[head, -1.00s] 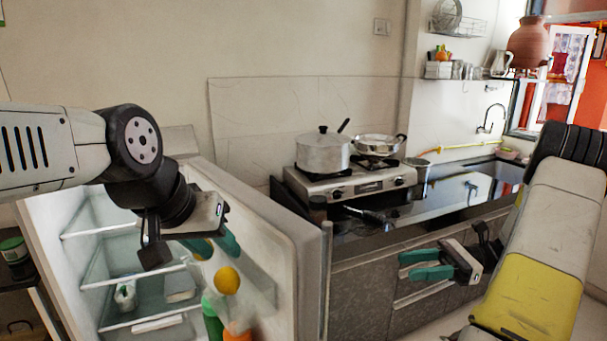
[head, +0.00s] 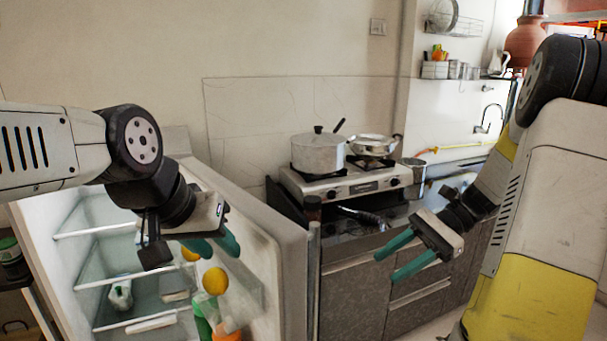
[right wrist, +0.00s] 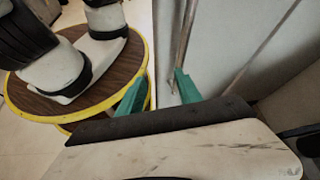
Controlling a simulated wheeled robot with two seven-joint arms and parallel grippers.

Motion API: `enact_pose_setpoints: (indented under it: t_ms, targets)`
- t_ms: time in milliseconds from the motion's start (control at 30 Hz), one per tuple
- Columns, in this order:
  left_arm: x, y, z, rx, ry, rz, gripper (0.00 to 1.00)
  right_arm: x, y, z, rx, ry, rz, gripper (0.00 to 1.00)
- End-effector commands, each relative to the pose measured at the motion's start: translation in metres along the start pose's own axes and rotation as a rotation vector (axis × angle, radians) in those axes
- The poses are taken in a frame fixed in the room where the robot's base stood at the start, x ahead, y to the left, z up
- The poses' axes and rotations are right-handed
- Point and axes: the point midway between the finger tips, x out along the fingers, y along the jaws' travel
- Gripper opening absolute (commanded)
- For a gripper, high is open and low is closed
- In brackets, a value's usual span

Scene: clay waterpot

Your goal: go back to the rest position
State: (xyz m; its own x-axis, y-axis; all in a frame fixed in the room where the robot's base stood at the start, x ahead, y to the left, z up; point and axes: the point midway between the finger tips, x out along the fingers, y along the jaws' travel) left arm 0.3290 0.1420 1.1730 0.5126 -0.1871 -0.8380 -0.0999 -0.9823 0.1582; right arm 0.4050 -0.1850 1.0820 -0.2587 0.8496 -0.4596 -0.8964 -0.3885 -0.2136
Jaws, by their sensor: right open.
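My left gripper (head: 216,245) is in front of the open fridge door at the left, pointing down. Its two teal fingers look apart, with nothing between them. My right gripper (head: 402,256) is open and empty in front of the stove counter, its teal fingers pointing left. In the right wrist view the same fingers (right wrist: 158,90) are spread wide with nothing between them. My right arm fills the right side of the head view and hides part of the counter.
The fridge door (head: 275,245) stands open, with fruit and bottles on its shelves. A lidded pot (head: 318,153) and a pan (head: 372,145) sit on the stove (head: 345,182). A clay waterpot (head: 524,43) is at the upper right, partly hidden by my arm.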

Motion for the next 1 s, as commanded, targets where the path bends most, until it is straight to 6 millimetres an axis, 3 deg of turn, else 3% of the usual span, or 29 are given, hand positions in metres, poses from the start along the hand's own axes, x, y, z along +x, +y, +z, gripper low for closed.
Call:
enact_pose_setpoints:
  t_ms: [100,300,600,800,1000]
  targets:
    - [0.0,0.0,0.0,0.0,0.0,0.0,0.36,0.013,0.005,0.026,-0.149,0.174,0.087,0.41]
    - [0.0,0.0,0.0,0.0,0.0,0.0,0.36,0.025,0.02,0.057,-0.459,0.496,0.227,0.41]
    - [0.0,0.0,0.0,0.0,0.0,0.0,0.36,0.021,0.033,0.097,-0.974,0.941,0.361,0.41]
    - [0.0,0.0,0.0,0.0,0.0,0.0,0.36,0.016,0.033,0.116,-1.208,1.127,0.389,0.41]
    - [0.0,0.0,0.0,0.0,0.0,0.0,0.36,0.014,0.033,0.121,-1.274,1.18,0.395,0.41]
